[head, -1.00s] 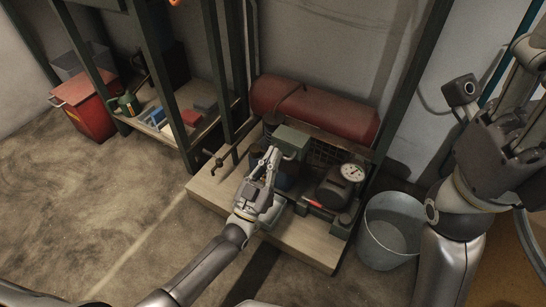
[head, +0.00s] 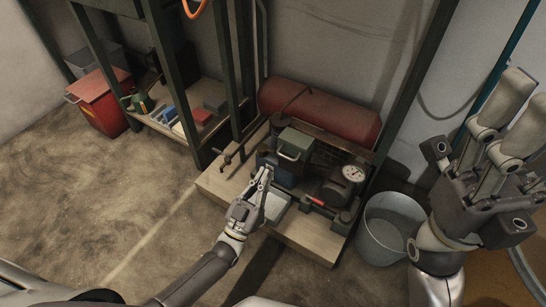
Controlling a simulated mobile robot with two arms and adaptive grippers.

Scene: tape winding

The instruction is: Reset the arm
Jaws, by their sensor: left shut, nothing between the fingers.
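My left gripper (head: 264,172) is shut and empty. Its fingertips are in front of the machine on the low wooden platform (head: 303,241), near the green box with a handle (head: 294,143). Whether they touch anything is hard to tell. My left arm comes in from the bottom left. My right gripper (head: 515,97) is raised at the right edge, close to the camera, with its fingers pointing up. Part of it is cut off by the frame, and its opening is unclear.
The platform carries a red tank (head: 320,113), a pressure gauge (head: 354,174) and a hand crank (head: 229,158). A metal bucket (head: 389,230) stands to its right. A shelf with small boxes and a red bin (head: 98,105) stand at the left. The floor at left is clear.

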